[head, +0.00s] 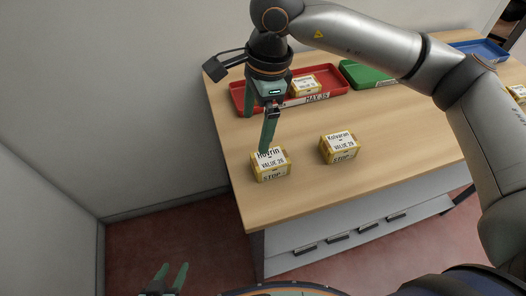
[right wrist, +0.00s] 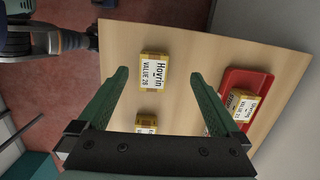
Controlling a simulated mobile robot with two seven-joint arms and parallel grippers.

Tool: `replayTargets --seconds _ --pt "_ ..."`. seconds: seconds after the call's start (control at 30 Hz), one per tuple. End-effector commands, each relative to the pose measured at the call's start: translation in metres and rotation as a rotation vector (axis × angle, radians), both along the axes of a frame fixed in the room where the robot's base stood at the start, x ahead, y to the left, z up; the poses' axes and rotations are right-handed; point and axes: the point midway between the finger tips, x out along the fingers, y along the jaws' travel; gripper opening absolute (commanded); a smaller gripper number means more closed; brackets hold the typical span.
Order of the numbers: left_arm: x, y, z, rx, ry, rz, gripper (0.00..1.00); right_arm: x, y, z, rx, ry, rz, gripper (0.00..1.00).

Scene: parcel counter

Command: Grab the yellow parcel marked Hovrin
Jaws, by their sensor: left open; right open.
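The yellow parcel marked Hovrin (head: 271,171) sits on the wooden counter near its left front corner. Its white label reads Hovrin and VALUE 26. My right gripper (head: 257,132) is open and empty above it, pointing down; one fingertip overlaps the parcel's label in the head view. In the right wrist view the Hovrin parcel (right wrist: 152,72) shows beyond and between the two spread fingertips, apparently not in their grasp. My left gripper (head: 167,279) is open and empty at the bottom of the head view, low and away from the counter.
Another yellow parcel, marked Kolvaran (head: 340,147), stands to the right of Hovrin. Behind are a red tray (head: 328,96) labelled MAX 35 with a parcel (head: 305,84) in it, a green tray (head: 362,76) and a blue tray (head: 480,49). Bare counter surrounds the Hovrin parcel.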

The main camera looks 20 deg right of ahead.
Motion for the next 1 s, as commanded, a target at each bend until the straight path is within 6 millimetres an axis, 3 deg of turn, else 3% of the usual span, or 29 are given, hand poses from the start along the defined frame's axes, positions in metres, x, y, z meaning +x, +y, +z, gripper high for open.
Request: replayTargets --seconds 0.1,0.2,0.5,0.77,1.0 --pt "0.0 0.0 0.001 0.0 0.001 0.001 0.5 -0.008 -0.025 -0.004 -0.107 0.016 -0.021 1.0" --pt "0.0 0.001 0.002 0.002 0.001 0.001 0.5 -0.011 -0.032 -0.01 -0.14 0.023 -0.028 1.0" --pt "0.0 0.001 0.009 0.002 0.002 0.002 0.5 -0.011 -0.032 -0.061 -0.141 0.026 -0.027 1.0" --pt "-0.001 0.001 0.012 0.003 0.003 0.002 0.5 -0.009 -0.032 -0.082 -0.138 0.023 -0.027 1.0" --pt "-0.001 0.001 0.022 0.003 0.003 0.002 0.5 -0.005 -0.032 -0.117 -0.138 0.025 -0.026 1.0"
